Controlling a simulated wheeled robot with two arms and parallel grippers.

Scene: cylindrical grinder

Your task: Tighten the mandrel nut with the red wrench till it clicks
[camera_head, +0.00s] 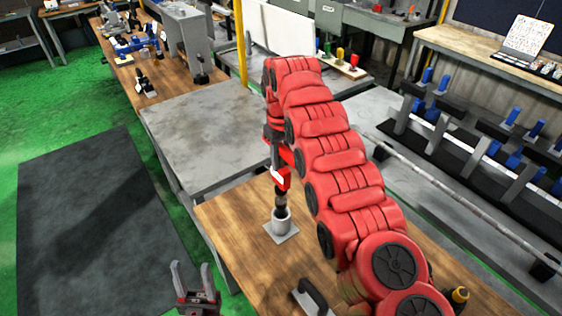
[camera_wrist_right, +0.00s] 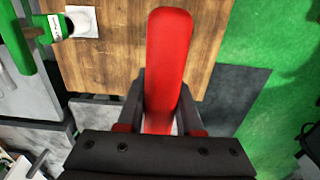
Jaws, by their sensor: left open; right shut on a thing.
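My right gripper (camera_wrist_right: 162,95) is shut on a red wrench (camera_wrist_right: 167,45); its smooth red handle fills the middle of the right wrist view. In the head view this gripper (camera_head: 275,140) is partly hidden behind my bulky red arm. A red part with a pale patch (camera_head: 281,180) shows below it, above a dark shaft in a grey cup (camera_head: 281,222) on a square plate. I cannot tell whether the wrench touches that shaft. My left gripper (camera_head: 191,272) is open and empty at the bottom edge. I cannot make out the mandrel nut.
The wooden table (camera_head: 240,235) has free room left of the cup. A black handle (camera_head: 312,297) lies near the front. A green part (camera_wrist_right: 50,28) shows at the wrist view's upper left. A long grey bar (camera_head: 460,197) and blue-clamped rack (camera_head: 485,150) are at right.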

